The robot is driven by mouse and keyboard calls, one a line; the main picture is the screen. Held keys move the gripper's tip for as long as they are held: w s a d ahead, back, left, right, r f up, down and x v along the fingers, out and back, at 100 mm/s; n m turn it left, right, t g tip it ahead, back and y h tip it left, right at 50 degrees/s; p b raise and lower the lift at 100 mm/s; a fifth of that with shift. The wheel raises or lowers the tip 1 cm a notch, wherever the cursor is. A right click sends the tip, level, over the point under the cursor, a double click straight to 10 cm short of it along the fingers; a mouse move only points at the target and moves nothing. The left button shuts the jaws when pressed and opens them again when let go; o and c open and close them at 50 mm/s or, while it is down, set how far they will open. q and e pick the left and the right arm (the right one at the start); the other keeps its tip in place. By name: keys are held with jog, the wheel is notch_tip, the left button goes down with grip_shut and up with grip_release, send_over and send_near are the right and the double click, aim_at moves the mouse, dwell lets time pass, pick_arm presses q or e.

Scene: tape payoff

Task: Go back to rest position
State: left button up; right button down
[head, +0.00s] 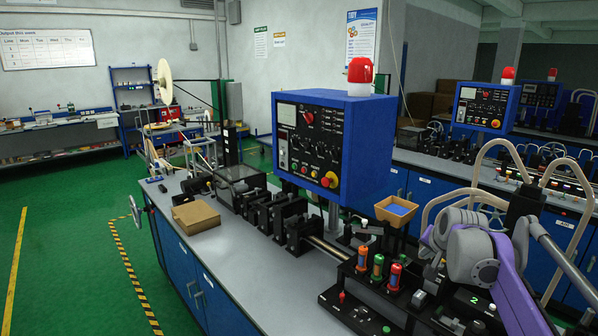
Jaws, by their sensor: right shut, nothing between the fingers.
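My right arm comes in from the lower right, with grey joints and a purple link. My right gripper (432,279) is small and dark, over the front right of the machine bench, right of the coloured cylinders. It is shut with nothing held. Its fingertips are hard to tell from the black machine parts behind them. My left gripper and left arm are not in view.
A blue control box (335,148) with a red lamp stands over the bench (258,268). Orange, green and red cylinders (378,267) stand left of my gripper. An orange-tan bin (396,210) is behind. A cardboard box (196,217) lies left. Green floor (70,260) is clear at left.

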jog(key=s+a+f+n, duration=0.2)
jog(key=s+a+f, duration=0.3)
jog(key=s, duration=0.6)
jog(key=s+a+f+n+g, duration=0.1)
jog(key=s+a+f+n, duration=0.2)
jog(key=s+a+f, duration=0.2)
jog(key=s+a+f+n+y, duration=0.1)
jog(key=s+a+f+n, duration=0.2)
jog(key=s+f, duration=0.6)
jog(key=s+a, duration=0.2)
jog(key=s, duration=0.7)
jog(key=shift+a+f+g, duration=0.25)
jog(key=shift+g, duration=0.15)
